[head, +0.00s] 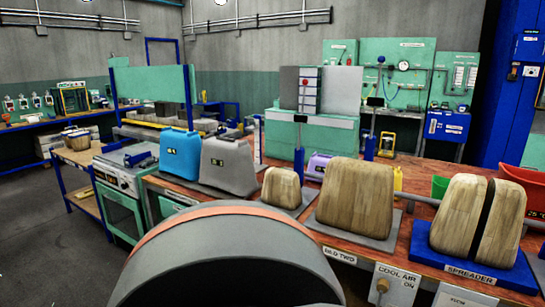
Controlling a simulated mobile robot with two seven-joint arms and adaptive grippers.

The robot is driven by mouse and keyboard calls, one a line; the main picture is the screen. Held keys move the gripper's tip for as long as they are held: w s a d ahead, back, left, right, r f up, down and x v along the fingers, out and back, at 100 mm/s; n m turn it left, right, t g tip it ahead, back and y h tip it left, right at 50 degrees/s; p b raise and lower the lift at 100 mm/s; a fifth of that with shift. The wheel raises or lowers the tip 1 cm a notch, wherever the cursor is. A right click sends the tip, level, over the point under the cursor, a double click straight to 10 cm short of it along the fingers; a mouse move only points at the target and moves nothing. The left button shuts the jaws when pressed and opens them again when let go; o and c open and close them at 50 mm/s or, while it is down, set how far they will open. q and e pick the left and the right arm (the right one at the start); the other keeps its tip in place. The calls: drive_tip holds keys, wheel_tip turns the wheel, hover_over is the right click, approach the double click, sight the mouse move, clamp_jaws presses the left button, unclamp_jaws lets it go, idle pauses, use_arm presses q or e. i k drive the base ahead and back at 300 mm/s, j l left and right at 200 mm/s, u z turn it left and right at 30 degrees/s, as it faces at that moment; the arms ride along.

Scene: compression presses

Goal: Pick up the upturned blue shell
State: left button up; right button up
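A blue shell (180,156) stands on the wooden bench left of centre, with a small dark label on its side. A grey shell (228,165) of similar shape stands close on its right and may overlap its edge. I cannot tell from this angle which way the blue shell's opening faces. Neither of my grippers is in view.
Wooden forms (355,200) stand on plates along the bench (305,224), with a split form on a blue spreader base (472,262) at right. A green container (439,187) and red container (523,178) are behind. A large grey rounded shape fills the bottom centre. Floor at left is clear.

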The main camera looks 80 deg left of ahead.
sight(179, 150)
drive_tip(key=u, duration=3.1)
